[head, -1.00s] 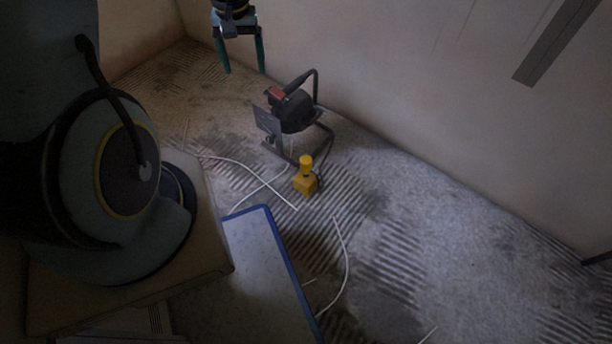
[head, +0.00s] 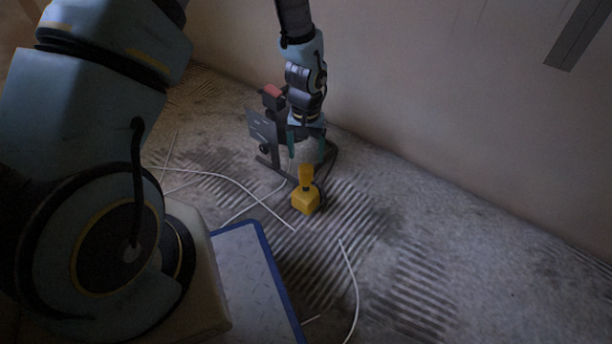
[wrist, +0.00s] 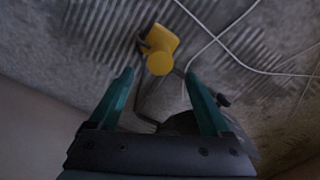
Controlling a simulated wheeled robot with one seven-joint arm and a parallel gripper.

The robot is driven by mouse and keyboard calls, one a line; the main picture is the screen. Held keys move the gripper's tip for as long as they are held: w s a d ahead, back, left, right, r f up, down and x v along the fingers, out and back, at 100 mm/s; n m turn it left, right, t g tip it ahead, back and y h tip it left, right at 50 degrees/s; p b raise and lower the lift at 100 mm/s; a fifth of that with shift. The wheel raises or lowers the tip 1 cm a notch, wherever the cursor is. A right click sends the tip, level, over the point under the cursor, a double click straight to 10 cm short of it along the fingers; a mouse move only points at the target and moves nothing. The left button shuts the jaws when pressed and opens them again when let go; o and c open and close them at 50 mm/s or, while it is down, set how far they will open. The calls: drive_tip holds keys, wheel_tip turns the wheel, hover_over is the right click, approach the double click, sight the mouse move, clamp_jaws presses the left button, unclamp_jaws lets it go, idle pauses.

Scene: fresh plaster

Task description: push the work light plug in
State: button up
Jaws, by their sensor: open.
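The yellow plug (head: 306,174) stands upright over the yellow socket block (head: 305,203) on the floor. A short dark gap shows between them in the head view. In the wrist view the plug's round top (wrist: 160,63) lies in front of the block (wrist: 161,37), just beyond and between my fingertips. My gripper (head: 307,150) is open and empty, pointing down a little above and behind the plug. Its teal fingers (wrist: 159,76) are spread apart. The work light (head: 262,128) stands behind the plug, partly hidden by my gripper and wrist.
White cables (head: 235,183) lie loose on the ridged floor to the left, and another (head: 352,280) lies in front. A blue-edged board (head: 240,262) lies at the front left. The wall (head: 430,110) rises close behind the light. The floor at right is clear.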

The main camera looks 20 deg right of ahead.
sight(306, 168)
wheel_tip(306, 168, down, 8)
drive_tip(key=b, duration=0.3)
drive_tip(key=shift+f, duration=0.1)
clamp_jaws()
idle(0.6)
idle(0.3)
